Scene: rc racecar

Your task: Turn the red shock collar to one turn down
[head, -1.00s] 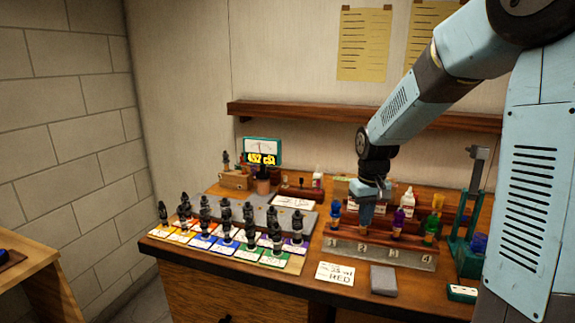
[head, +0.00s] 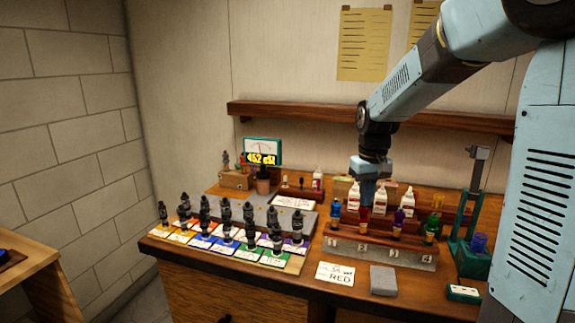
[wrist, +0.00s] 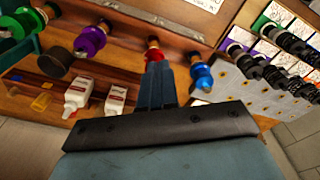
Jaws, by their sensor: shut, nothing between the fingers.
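The red shock (head: 365,215) stands at position 2 of the numbered metal rack (head: 380,254), between a blue shock (head: 333,213) and a purple one (head: 398,224). My gripper (head: 367,203) points down with its fingers together, right at the top of the red shock. In the wrist view the closed fingers (wrist: 156,72) end beside the red shock (wrist: 154,53), hiding part of it. Nothing shows between them. Whether they touch it, and how its collar is turned, I cannot tell.
A green shock (head: 432,229) stands at position 4. White bottles (head: 408,199) are behind the rack. A card reading RED (head: 335,273) and a grey block (head: 383,280) lie in front. Several black shocks stand on coloured cards to the left. A teal stand (head: 474,215) is at right.

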